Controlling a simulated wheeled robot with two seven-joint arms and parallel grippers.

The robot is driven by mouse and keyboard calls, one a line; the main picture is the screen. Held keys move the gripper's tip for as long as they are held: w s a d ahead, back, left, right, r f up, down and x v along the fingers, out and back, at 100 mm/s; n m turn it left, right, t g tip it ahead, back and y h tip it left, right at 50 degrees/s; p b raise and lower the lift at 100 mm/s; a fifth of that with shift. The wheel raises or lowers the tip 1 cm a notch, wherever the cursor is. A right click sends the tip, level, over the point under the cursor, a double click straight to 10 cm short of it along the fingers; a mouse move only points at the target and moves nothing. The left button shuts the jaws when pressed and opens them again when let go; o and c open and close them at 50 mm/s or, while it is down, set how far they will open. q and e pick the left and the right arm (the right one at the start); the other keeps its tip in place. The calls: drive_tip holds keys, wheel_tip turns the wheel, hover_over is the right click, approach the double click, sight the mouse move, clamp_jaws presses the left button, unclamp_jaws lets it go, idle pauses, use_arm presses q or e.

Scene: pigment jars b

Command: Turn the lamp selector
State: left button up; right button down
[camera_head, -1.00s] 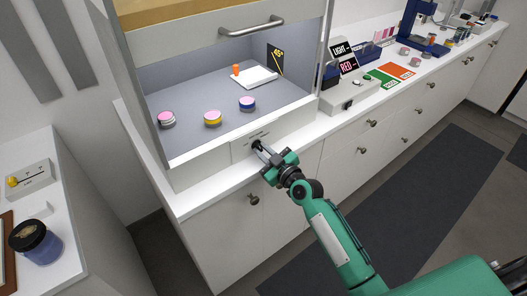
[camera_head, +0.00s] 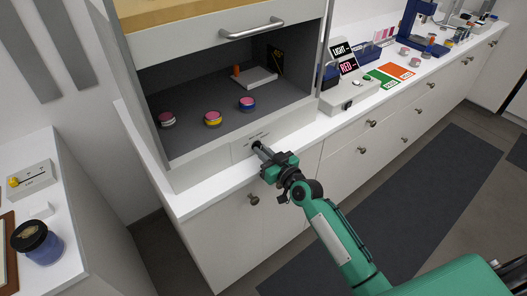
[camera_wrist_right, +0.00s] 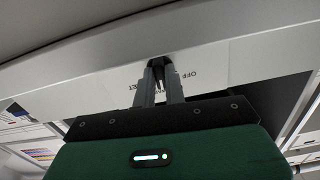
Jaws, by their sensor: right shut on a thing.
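The lamp selector (camera_wrist_right: 162,62) is a small dark knob on the white front panel (camera_head: 243,149) below the cabinet opening. Part of it is hidden behind my fingers. Printed lettering shows around it in the wrist view, with "OFF" readable upside down. My right gripper (camera_head: 260,149) reaches the panel and is shut on the knob; its two grey fingers (camera_wrist_right: 160,82) also show in the right wrist view. My left gripper is not in view.
Inside the now dark cabinet are several pigment jars (camera_head: 213,118), a white tray (camera_head: 256,77) and an orange cylinder (camera_head: 236,70). The raised sash with its handle (camera_head: 252,29) is above.

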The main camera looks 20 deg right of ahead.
drive_tip(key=shift+m, duration=1.3)
drive_tip(key=c, duration=1.5)
unclamp_jaws()
drive_tip(key=shift+o, duration=0.2)
drive_tip(key=shift+s+d, duration=0.2)
drive_tip(key=shift+s, duration=0.35)
drive_tip(key=b+v, duration=0.2)
drive_tip(key=v, duration=1)
drive_tip(key=shift+s, duration=0.3)
